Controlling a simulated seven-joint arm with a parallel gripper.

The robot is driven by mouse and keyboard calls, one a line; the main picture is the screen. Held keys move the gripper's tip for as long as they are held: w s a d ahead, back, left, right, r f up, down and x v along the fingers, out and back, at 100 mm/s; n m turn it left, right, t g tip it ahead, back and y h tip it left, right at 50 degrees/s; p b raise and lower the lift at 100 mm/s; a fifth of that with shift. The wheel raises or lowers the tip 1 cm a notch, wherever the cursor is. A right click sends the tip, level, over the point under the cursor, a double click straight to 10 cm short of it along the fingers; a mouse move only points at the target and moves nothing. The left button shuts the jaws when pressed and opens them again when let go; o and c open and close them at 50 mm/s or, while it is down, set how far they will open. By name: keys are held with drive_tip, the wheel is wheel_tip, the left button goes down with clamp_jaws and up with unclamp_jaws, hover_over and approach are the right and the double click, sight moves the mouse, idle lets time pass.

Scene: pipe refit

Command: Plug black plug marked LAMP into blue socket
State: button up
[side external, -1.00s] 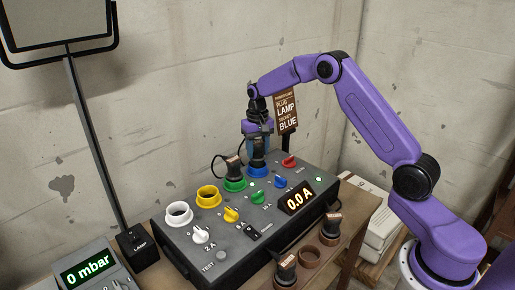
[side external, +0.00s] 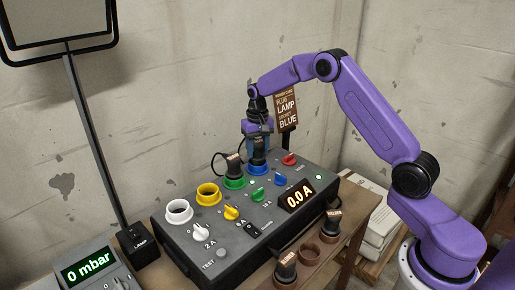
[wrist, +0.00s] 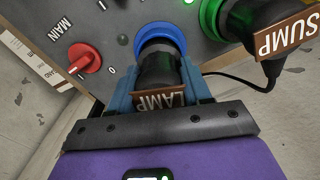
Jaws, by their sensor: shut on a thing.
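The black plug with the brown LAMP tag (wrist: 158,100) is between the fingers of my gripper (wrist: 160,88) in the wrist view. The plug's front end is at the blue socket (wrist: 160,36), and the blue ring shows around it. In the side view the plug (side external: 258,146) stands upright over the blue socket (side external: 257,169), and my gripper (side external: 258,140) is above and around it. How deep the plug sits cannot be told. My gripper is shut on the plug.
A black plug tagged SUMP (wrist: 250,30) stands in the green socket (side external: 235,183) beside it, with a cable. The yellow (side external: 208,195) and white (side external: 179,212) sockets are empty. Coloured knobs line the panel, including a red one (side external: 289,159). Other plugs (side external: 285,266) stand at the front edge.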

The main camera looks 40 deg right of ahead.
drive_tip(key=shift+f, duration=0.65)
idle(0.4)
drive_tip(key=o, duration=1.6)
drive_tip(key=shift+o, duration=0.2)
drive_tip(key=shift+r, duration=0.15)
drive_tip(key=shift+r, duration=3.65)
